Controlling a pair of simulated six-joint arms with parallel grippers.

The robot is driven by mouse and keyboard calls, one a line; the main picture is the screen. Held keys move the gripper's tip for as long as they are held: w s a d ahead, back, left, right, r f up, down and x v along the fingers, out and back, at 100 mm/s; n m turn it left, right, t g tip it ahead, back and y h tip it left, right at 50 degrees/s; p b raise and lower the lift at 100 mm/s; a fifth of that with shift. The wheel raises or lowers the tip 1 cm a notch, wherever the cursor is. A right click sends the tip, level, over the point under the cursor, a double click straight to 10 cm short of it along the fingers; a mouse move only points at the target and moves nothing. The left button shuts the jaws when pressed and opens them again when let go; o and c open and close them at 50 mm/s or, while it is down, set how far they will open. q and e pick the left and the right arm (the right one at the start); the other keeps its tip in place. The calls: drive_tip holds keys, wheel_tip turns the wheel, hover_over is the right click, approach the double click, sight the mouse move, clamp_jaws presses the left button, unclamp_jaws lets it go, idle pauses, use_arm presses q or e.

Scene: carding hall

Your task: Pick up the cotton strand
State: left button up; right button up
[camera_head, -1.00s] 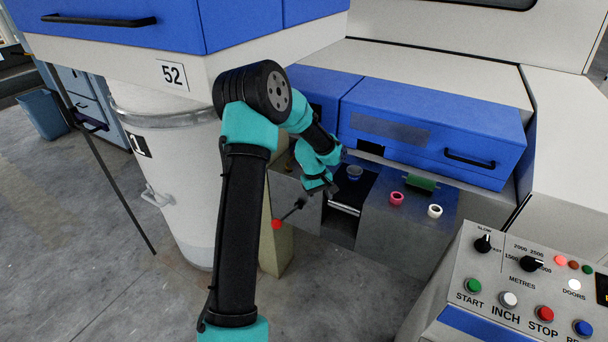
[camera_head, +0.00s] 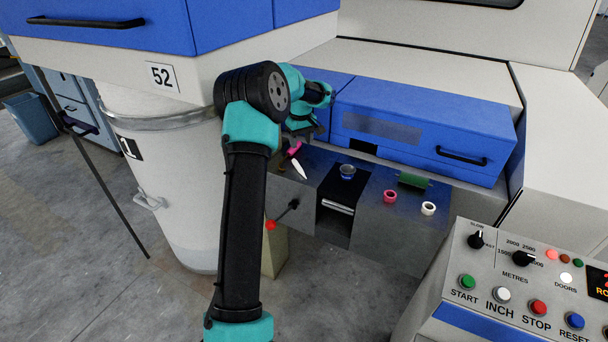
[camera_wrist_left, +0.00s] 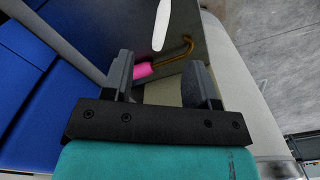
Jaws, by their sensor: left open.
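A white tapered piece, which looks like the cotton strand (camera_head: 299,169), lies over the dark metal top of the machine. It also shows at the top of the left wrist view (camera_wrist_left: 161,25), beyond my fingertips and not between them. My left gripper (camera_wrist_left: 162,78) is open and empty, with its two dark fingers apart. A pink cylinder (camera_wrist_left: 145,70) shows between the fingers, nearer the left one; I cannot tell whether they touch. In the head view my left gripper (camera_head: 303,134) is partly hidden, just behind the strand and under the blue housing.
A red-knobbed lever (camera_head: 271,225) sticks out below. The blue housing (camera_head: 425,130) stands behind.

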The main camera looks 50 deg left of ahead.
use_arm(q)
hover_over(300, 168)
drive_tip(key=shift+w+f, duration=0.15)
drive_tip(key=shift+f, duration=1.55)
drive_tip(key=shift+w+f, duration=0.15)
drive_tip(key=shift+f, duration=1.55)
drive_tip(key=shift+s+f, duration=0.15)
drive_tip(key=shift+f, duration=1.2)
drive_tip(key=shift+s+f, duration=0.1)
drive_tip(key=shift+f, duration=1.2)
clamp_jaws()
